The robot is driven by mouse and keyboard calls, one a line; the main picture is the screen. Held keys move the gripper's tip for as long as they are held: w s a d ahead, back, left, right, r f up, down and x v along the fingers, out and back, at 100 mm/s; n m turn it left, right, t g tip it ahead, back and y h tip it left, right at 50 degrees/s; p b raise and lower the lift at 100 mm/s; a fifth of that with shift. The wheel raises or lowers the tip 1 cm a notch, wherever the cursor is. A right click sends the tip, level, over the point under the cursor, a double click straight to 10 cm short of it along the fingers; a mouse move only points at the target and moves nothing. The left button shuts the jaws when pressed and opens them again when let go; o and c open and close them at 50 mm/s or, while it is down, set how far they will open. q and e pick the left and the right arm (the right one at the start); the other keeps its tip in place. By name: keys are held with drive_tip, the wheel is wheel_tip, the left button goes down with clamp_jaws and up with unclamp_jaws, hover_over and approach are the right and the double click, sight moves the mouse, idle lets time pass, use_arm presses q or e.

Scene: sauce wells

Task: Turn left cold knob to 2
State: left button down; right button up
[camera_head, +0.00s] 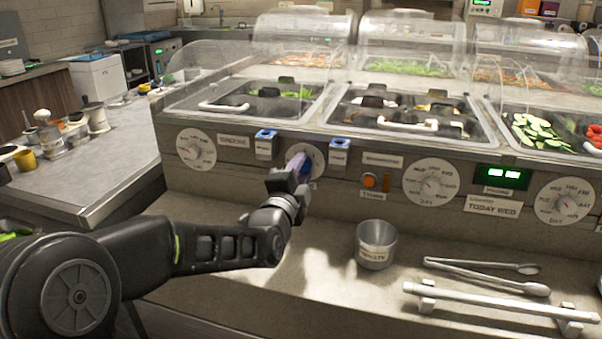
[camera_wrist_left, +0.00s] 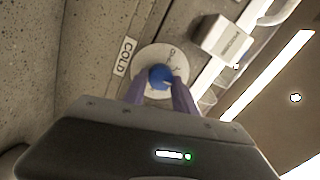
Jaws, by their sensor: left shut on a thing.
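The left cold knob (camera_wrist_left: 160,75) is blue and sits on a round white dial (camera_wrist_left: 148,54) beside a label reading COLD in the left wrist view. My left gripper (camera_wrist_left: 160,84) has its two purple fingers shut on the knob, one on each side. In the head view, my left gripper (camera_head: 298,165) reaches the counter's front panel and covers most of the dial (camera_head: 315,156). The number the knob points to cannot be read. My right gripper is not in view.
Other dials sit along the panel, at the left (camera_head: 196,149) and right (camera_head: 431,183). An orange button (camera_head: 370,181) is between them. A metal cup (camera_head: 376,245) and tongs (camera_head: 490,275) rest on the shelf below. Clear-lidded food wells (camera_head: 410,110) are above.

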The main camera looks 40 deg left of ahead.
use_arm(q)
drive_tip(key=shift+m, duration=0.4)
drive_tip(key=c, duration=1)
unclamp_jaws()
drive_tip(key=shift+s, duration=0.1)
drive_tip(key=v, duration=0.7)
drive_tip(key=shift+s+d, duration=0.2)
drive_tip(key=shift+s, duration=0.1)
